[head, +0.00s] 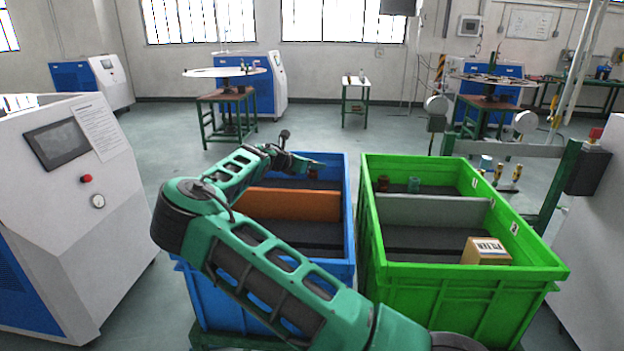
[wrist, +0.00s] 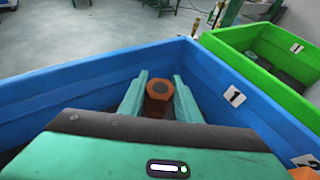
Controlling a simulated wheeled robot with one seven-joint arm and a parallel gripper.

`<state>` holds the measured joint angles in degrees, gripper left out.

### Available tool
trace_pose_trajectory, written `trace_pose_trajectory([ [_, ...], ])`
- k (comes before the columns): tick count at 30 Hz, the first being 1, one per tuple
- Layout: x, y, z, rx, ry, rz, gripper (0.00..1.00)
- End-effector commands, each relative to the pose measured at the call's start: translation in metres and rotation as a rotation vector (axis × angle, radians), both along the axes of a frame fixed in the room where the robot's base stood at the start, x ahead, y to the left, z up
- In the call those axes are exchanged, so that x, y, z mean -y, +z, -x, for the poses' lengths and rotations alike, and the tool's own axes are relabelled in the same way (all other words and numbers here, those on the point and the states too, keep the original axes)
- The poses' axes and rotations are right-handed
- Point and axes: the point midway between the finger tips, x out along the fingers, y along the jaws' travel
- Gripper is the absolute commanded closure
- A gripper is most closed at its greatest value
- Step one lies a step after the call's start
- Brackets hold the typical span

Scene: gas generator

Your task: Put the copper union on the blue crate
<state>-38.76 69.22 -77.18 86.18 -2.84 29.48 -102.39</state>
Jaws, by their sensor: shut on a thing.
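The copper union (wrist: 159,90) is a copper-coloured hex piece with a dark round top. It sits upright between the two teal fingers of my gripper (wrist: 158,97), which is shut on it. In the wrist view they are inside the blue crate (wrist: 85,77), near its corner. In the head view my gripper (head: 312,164) is over the far right part of the blue crate (head: 350,215), with the copper union (head: 313,174) just below the fingers. I cannot tell whether the union touches the crate floor.
A green crate (head: 365,215) stands to the right, with a brown-red piece (head: 383,183), a teal piece (head: 414,184) and a carton (head: 486,251) inside. An orange divider (head: 290,204) crosses the blue crate. A white machine (head: 85,200) stands at left.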

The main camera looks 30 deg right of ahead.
Motion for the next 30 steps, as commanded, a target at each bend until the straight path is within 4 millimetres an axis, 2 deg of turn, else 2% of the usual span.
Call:
trace_pose_trajectory([
  [2,0.009,-0.005,-0.006,0.000,-0.001,0.002,0.94],
  [6,0.014,-0.011,-0.011,-0.001,0.000,0.000,0.94],
  [10,0.015,-0.019,-0.012,-0.002,0.001,0.001,0.94],
  [18,0.015,-0.050,-0.011,0.000,0.000,0.001,0.94],
  [28,0.014,-0.053,-0.011,0.000,0.000,0.001,0.94],
  [29,0.014,-0.053,-0.011,0.000,0.000,0.000,0.63],
  [30,0.014,-0.052,-0.011,0.000,0.001,0.000,0.53],
])
